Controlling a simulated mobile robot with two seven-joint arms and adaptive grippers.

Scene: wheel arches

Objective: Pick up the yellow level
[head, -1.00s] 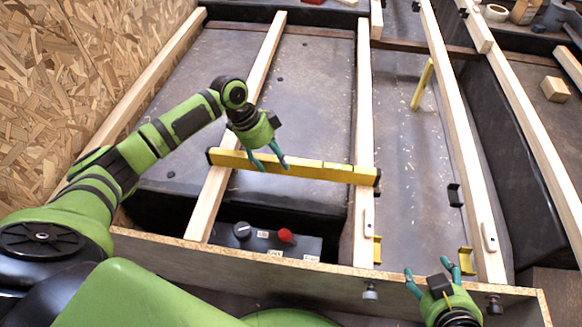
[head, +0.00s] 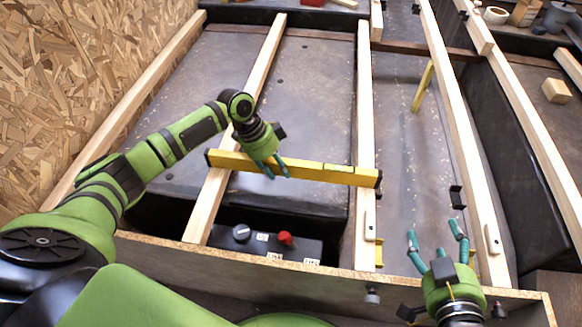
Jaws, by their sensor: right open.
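The yellow level (head: 325,173) lies across two pale wooden beams in the middle of the head view, with black end caps. My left gripper (head: 278,176) is over the left half of the level, pointing down. Its two teal fingers are apart and overlap the level in the picture; I cannot tell whether they touch it. My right gripper (head: 437,236) is open and empty at the lower right, near the front board, with its fingers pointing away from me.
Long wooden beams (head: 364,120) run front to back over a dark floor. A control box (head: 268,243) with a red knob sits below the level. A chipboard wall (head: 80,90) stands at left. Another yellow bar (head: 422,88) lies farther back. A front board (head: 200,257) crosses near me.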

